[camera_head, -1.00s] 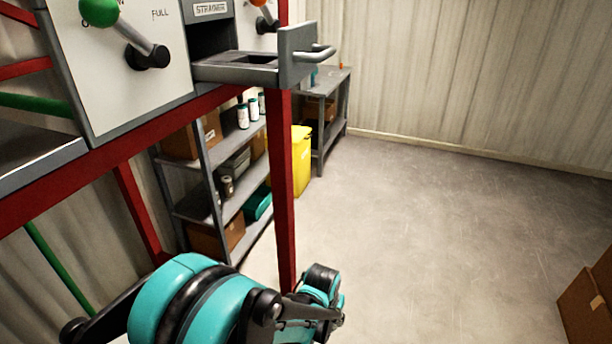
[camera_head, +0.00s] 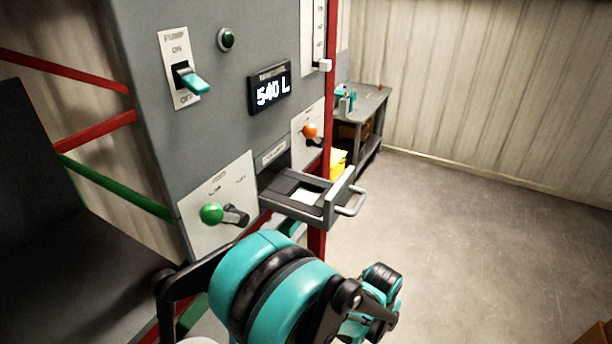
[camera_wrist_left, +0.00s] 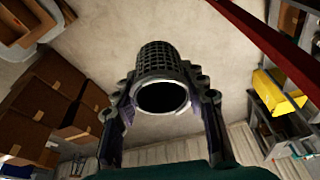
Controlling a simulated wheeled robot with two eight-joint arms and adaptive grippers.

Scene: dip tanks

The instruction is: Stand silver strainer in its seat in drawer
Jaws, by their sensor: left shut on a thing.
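The strainer (camera_wrist_left: 158,55) is a dark mesh cylinder with a pale metal rim around a dark round opening, seen in the left wrist view. My left gripper (camera_wrist_left: 162,98) is shut on it, with one finger on each side. In the head view my teal left arm (camera_head: 270,280) is in front of and below the drawer; the strainer cannot be made out there. The drawer (camera_head: 338,204) is pulled out of the grey panel, with a bar handle at its front. A pale opening (camera_head: 306,195) shows inside it, with no strainer in it. My right gripper is out of view.
The panel has a green-knobbed lever (camera_head: 212,214) left of the drawer and an orange-knobbed lever (camera_head: 310,131) behind it. A red post (camera_head: 317,243) stands below the drawer. A workbench (camera_head: 362,115) stands behind.

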